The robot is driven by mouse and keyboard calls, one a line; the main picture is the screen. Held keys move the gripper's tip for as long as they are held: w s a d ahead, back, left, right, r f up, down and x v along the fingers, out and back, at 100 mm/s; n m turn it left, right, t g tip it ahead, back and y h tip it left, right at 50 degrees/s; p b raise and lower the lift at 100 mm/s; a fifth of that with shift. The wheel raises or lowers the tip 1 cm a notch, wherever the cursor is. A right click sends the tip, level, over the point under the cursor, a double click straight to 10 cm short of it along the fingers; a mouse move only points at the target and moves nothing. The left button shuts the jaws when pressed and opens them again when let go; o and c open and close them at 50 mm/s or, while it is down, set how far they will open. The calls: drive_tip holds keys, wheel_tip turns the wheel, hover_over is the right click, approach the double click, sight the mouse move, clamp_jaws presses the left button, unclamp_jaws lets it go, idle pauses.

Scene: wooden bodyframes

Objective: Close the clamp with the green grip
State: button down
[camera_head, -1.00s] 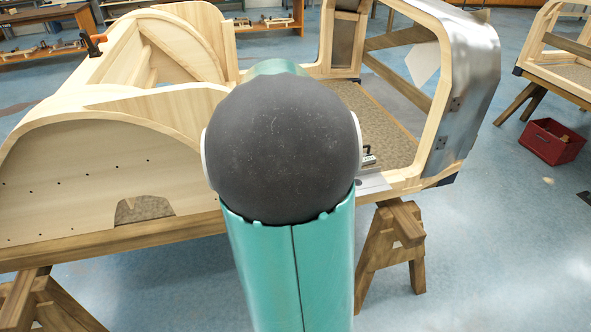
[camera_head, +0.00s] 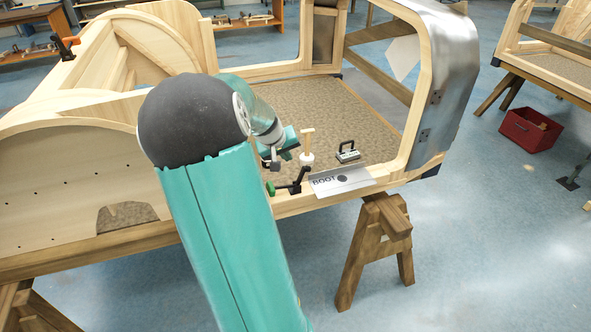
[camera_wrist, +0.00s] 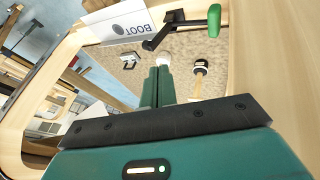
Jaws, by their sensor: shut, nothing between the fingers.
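The clamp (camera_head: 295,187) is black with a green grip (camera_head: 271,188). It sits on the front rail of the wooden bodyframe (camera_head: 385,178), beside a plate marked BOOT (camera_head: 340,181). In the wrist view the clamp's black arm (camera_wrist: 172,27) runs to the upright green grip (camera_wrist: 214,20), beyond my fingertips. I cannot tell how far the clamp is closed. My gripper (camera_head: 276,164) is just behind the clamp, over the inside of the frame. In the wrist view my gripper (camera_wrist: 160,70) has its green fingers together and empty, apart from the green grip.
A wood-handled tool with a white end (camera_head: 307,147) stands close right of my gripper. A grey block with a handle (camera_head: 347,151) lies on the brown floor panel. An orange-handled clamp (camera_head: 66,43) is at the far left. A sawhorse (camera_head: 383,240) supports the frame.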

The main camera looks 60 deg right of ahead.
sight(304, 170)
drive_tip(key=x, duration=1.2)
drive_tip(key=shift+w+d+f, duration=0.1)
drive_tip(key=shift+f, duration=0.1)
drive_tip(key=shift+s+d+t+y, duration=0.35)
drive_tip(key=shift+s+t+y, duration=0.05)
drive_tip(key=shift+s+d+t+y, duration=0.5)
drive_tip(key=s+d+f+t+y, duration=0.1)
drive_tip(key=s+d+m+t+y, duration=0.1)
drive_tip(key=t+y, duration=0.1)
drive_tip(key=s+d+f+t+y, duration=0.1)
drive_tip(key=shift+s+d+f+m+t+y, duration=0.1)
drive_tip(key=shift+f+m+t+y, duration=0.2)
drive_tip(key=shift+t+y, duration=0.1)
drive_tip(key=shift+s+d+f+m+t+y, duration=0.15)
drive_tip(key=shift+s+d+f+t+y, duration=0.1)
drive_tip(key=shift+f+t+y, duration=0.25)
drive_tip(key=shift+s+d+f+m+t+y, duration=0.2)
drive_tip(key=shift+f+t+y, duration=0.2)
drive_tip(key=shift+t, duration=0.2)
drive_tip(key=shift+s+d+f, duration=0.2)
drive_tip(key=shift+f, duration=0.35)
drive_tip(key=shift+s, duration=0.1)
